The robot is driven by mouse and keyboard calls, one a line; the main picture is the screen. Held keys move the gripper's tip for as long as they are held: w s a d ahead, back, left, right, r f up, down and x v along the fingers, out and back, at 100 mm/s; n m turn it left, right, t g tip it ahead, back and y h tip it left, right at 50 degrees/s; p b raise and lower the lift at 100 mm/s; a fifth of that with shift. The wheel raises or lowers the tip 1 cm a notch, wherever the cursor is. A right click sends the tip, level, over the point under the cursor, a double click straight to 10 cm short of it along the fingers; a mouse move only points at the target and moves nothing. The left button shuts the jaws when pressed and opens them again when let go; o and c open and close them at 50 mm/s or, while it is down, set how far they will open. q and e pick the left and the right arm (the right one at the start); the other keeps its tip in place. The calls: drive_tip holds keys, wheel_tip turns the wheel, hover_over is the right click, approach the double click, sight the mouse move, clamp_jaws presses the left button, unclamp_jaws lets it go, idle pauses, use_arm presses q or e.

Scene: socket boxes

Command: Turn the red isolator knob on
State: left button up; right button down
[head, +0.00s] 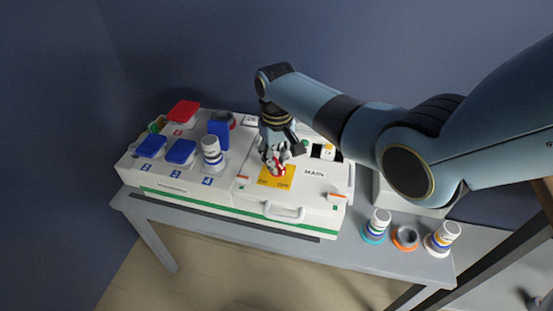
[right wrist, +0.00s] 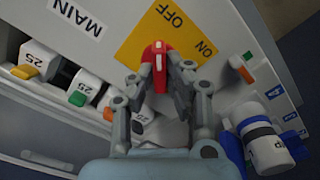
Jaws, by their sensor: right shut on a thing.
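The red isolator knob (right wrist: 158,65) has a white stripe and sits on a yellow plate (right wrist: 130,48) marked OFF and ON. In the right wrist view its long side runs up and down the picture; I cannot tell which mark it points to. My right gripper (right wrist: 161,78) is shut on the knob, with a finger on each side. In the head view the right gripper (head: 275,158) comes down from above onto the red knob (head: 279,170), partly hiding it. The yellow plate (head: 275,184) shows in front, on the white box marked MAIN. My left gripper is not in view.
Left of the knob stand a white and blue plug (head: 212,152) and blue socket lids (head: 181,151). Breakers (right wrist: 84,87) lie near the MAIN label. Several loose plugs and a socket (head: 404,238) stand at the table's right. A handle (head: 284,213) is on the box front.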

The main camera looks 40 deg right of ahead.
drive_tip(key=m+p, duration=0.2)
drive_tip(key=m, duration=0.1)
drive_tip(key=shift+d+r, duration=0.1)
drive_tip(key=shift+r, duration=0.05)
drive_tip(key=m+p, duration=0.2)
drive_tip(key=m, duration=0.2)
drive_tip(key=shift+s+d+m, duration=0.1)
drive_tip(key=shift+m, duration=0.2)
drive_tip(key=m+p, duration=0.1)
drive_tip(key=m, duration=0.3)
drive_tip(key=shift+s+d+m+p, duration=0.1)
drive_tip(key=shift+m+p, duration=0.2)
drive_tip(key=shift+p, duration=0.1)
drive_tip(key=m+p, duration=0.1)
drive_tip(key=m, duration=0.4)
drive_tip(key=shift+s, duration=0.15)
drive_tip(key=shift+f+m, duration=0.2)
drive_tip(key=shift+m, duration=0.1)
drive_tip(key=c, duration=1.3)
unclamp_jaws()
drive_tip(key=shift+c, duration=0.2)
